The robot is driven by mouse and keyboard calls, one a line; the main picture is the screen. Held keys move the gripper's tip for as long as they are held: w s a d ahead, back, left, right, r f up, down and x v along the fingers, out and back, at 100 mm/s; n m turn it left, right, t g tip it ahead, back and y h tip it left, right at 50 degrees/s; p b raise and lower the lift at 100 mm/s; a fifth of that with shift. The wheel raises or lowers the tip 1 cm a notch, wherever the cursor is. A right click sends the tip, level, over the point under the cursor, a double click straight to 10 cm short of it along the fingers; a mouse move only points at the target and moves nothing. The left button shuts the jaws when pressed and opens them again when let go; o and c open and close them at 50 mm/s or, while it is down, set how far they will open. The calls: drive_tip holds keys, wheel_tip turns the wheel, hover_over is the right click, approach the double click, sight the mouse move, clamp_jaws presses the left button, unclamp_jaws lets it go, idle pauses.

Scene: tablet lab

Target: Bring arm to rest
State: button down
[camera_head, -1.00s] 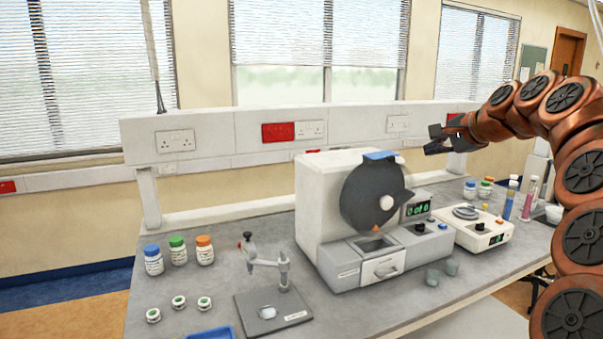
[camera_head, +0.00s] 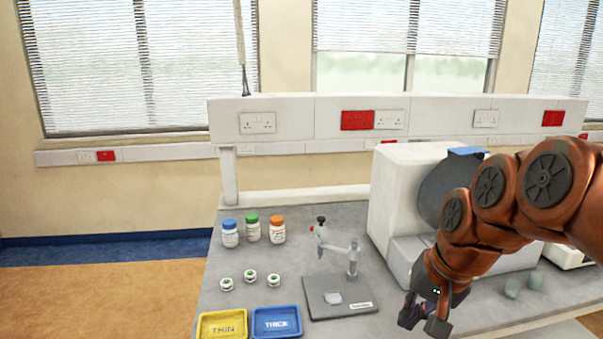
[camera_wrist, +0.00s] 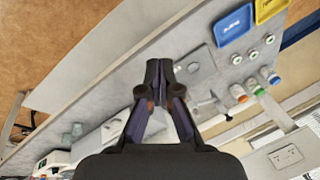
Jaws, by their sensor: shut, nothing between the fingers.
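My gripper (camera_head: 424,322) hangs at the end of my copper-coloured arm, in front of the drum machine and to the right of the small stand on the bench. Its fingers point down and are closed with nothing between them. In the wrist view the two dark fingertips (camera_wrist: 159,72) meet, with the bench behind them. The arm is bent and covers much of the machine in the head view.
The drum machine (camera_head: 395,192) stands behind my arm. A stand on a dark base (camera_head: 322,308), three capped bottles (camera_head: 252,232), small round items (camera_head: 250,276), a yellow tray (camera_head: 207,318) and a blue tray (camera_head: 277,333) occupy the bench's left side. Grey cups (camera_head: 512,286) stand right.

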drive_tip(key=s+f+n+g+h, duration=0.1)
drive_tip(key=s+f+n+g, duration=0.1)
drive_tip(key=s+f, duration=0.4)
drive_tip(key=s+f+n+g+h, duration=0.1)
drive_tip(key=s+f, duration=0.5)
drive_tip(key=s, duration=0.8)
drive_tip(key=shift+s+d+n+g, duration=0.2)
drive_tip(key=shift+d+n+g, duration=0.05)
drive_tip(key=shift+n+g, duration=0.5)
